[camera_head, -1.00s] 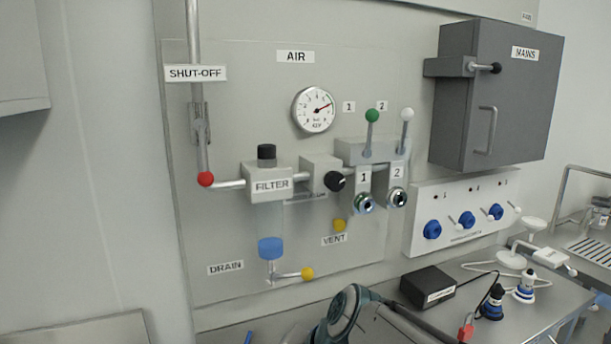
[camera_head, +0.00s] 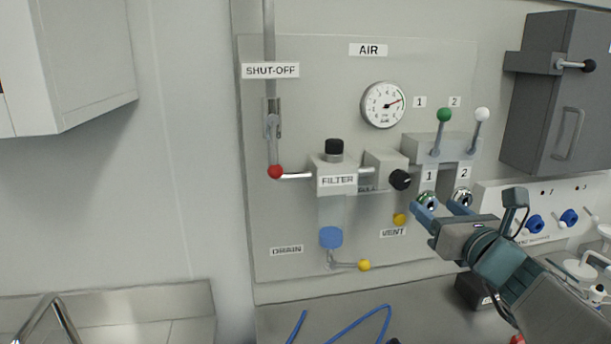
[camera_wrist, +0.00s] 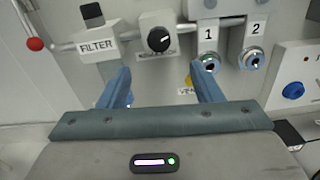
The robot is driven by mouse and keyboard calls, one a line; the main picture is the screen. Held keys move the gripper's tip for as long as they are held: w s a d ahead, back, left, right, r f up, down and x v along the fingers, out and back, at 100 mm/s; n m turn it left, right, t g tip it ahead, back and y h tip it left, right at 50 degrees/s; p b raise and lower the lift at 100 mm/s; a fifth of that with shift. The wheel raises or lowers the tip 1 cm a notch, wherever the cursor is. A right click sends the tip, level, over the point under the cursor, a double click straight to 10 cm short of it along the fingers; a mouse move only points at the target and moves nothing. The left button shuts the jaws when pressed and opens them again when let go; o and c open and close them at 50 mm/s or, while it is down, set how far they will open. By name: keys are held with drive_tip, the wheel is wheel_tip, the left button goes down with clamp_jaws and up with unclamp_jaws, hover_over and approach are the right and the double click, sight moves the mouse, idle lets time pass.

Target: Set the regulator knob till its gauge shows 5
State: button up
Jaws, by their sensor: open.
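The regulator's black knob (camera_head: 400,180) is on the right side of a grey block right of the filter. In the wrist view the knob (camera_wrist: 160,39) faces me with a white pointer line tilted to the upper right. My gripper (camera_head: 440,205) is right of and below the knob, in front of outlets 1 and 2. Its two blue fingers (camera_wrist: 161,85) are apart and empty, below the knob in the wrist view.
The filter (camera_head: 337,180), red-tipped shut-off lever (camera_head: 275,171) and yellow vent knob (camera_head: 399,219) are close by. Green-tipped (camera_head: 443,115) and white-tipped levers (camera_head: 482,115) stand above the outlets. The grey mains box (camera_head: 545,110) is at right.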

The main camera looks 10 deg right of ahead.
sight(403, 183)
drive_tip(key=w, duration=0.8)
drive_tip(key=w+b, duration=0.1)
drive_tip(key=w, duration=0.4)
drive_tip(key=shift+w+a, duration=0.1)
drive_tip(key=shift+a, duration=0.2)
drive_tip(key=shift+c, duration=0.3)
drive_tip(key=shift+f, duration=0.1)
drive_tip(key=c, duration=0.9)
